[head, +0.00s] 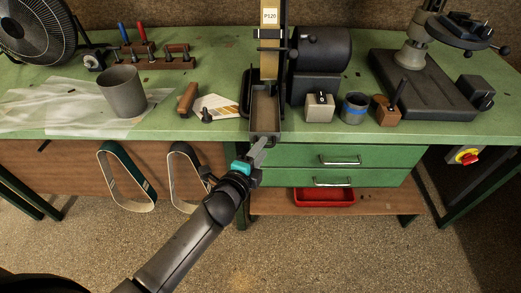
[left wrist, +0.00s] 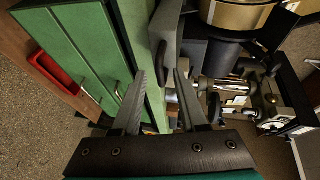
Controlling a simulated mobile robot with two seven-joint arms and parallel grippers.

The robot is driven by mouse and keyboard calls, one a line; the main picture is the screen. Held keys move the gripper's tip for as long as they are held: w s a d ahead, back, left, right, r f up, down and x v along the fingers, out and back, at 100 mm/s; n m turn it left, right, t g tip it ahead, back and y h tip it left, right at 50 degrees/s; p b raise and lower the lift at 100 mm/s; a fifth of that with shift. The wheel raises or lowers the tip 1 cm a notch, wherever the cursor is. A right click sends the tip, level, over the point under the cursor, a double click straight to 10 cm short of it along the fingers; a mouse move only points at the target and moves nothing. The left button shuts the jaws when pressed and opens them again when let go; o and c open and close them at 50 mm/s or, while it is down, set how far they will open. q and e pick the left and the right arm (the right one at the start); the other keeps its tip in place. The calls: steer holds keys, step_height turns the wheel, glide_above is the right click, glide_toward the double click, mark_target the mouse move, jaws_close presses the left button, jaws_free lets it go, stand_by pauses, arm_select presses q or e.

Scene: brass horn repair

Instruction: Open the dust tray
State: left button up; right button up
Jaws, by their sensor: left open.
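The dust tray (head: 265,108) is a narrow grey open-topped box below the upright belt of the sander, at the front edge of the green bench. My left gripper (head: 261,146) is just in front of and below the tray's front end in the head view. In the left wrist view the two fingers (left wrist: 159,75) stand apart, pointing toward the grey sander parts. Whether a finger touches the tray I cannot tell. My right gripper does not show.
The belt sander (head: 318,60) stands behind the tray. A grey block (head: 319,108), a blue-banded cup (head: 354,108) and a wooden block (head: 385,111) sit to the right. Green drawers (head: 345,157) lie below. A grey bin (head: 122,92) and tool rack (head: 160,60) are left.

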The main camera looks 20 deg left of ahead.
arm_select(q)
steer(key=p+v, duration=0.1)
steer(key=v, duration=1.4)
steer(key=shift+s+f, duration=0.1)
steer(key=shift+s, duration=0.05)
stand_by(0.3)
steer(key=s+a+f+n+g+y+b, duration=0.1)
steer(key=s+f+n+g, duration=0.25)
steer(key=f, duration=0.95)
steer(key=s+a+f+n+g+b, duration=0.1)
steer(key=s+f+n+g, duration=0.3)
steer(key=f, duration=0.9)
steer(key=s+f+n+g, duration=0.3)
steer(key=s+f, duration=0.5)
steer(key=s, duration=0.3)
steer(key=s+f+n+g+y+b, duration=0.1)
steer(key=s+f+n+g, duration=0.3)
steer(key=s+f, duration=0.5)
steer(key=shift+s+a+n, duration=0.3)
steer(key=shift+s+n, duration=0.45)
steer(key=shift+s, duration=0.25)
